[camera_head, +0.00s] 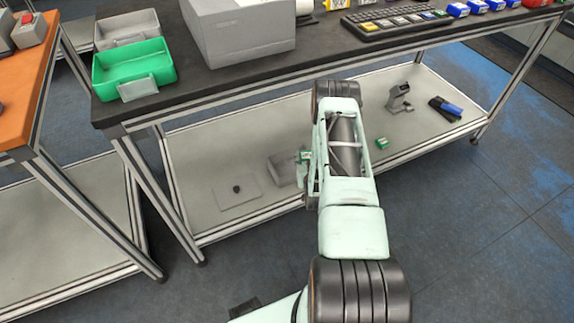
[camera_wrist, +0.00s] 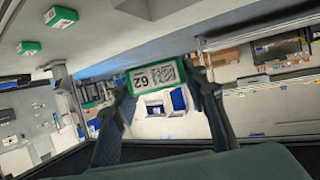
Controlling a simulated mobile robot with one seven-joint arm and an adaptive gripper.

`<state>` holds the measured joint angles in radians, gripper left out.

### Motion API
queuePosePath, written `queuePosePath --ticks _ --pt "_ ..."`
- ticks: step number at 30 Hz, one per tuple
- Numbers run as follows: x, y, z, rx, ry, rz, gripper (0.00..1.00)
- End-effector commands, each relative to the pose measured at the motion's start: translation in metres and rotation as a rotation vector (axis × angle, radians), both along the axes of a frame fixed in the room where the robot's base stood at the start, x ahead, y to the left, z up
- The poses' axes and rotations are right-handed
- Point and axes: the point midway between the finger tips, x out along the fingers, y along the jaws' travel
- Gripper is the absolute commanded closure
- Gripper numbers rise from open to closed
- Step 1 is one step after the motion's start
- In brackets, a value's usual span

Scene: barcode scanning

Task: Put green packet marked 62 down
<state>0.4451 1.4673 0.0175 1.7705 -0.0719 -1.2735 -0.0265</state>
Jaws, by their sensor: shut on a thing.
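The green packet marked 62 (camera_wrist: 153,76) is between the two fingers of my gripper (camera_wrist: 163,84) in the wrist view. Its white label with a code faces the camera, and its number is upside down. My gripper is shut on it, with a finger at each side. In the head view my arm reaches to the lower shelf (camera_head: 240,165) of the dark-topped bench and hides most of my gripper. A small green patch (camera_head: 303,156) shows left of the arm; I cannot tell whether it is the held packet.
Another green packet (camera_head: 382,143) lies on the lower shelf right of my arm. A scanner (camera_head: 399,97), a grey box (camera_head: 284,168) and a flat plate (camera_head: 236,192) are also there. An open green bin (camera_head: 135,65) stands on the bench top. The shelf's right part has free room.

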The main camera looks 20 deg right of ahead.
Motion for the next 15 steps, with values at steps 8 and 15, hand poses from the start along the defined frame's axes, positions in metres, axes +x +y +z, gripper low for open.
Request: queuePosePath --ticks 8,15 --pt "0.063 0.034 -0.035 0.001 -0.004 0.003 0.89" --pt "0.094 0.049 -0.076 0.000 -0.002 0.002 0.89"
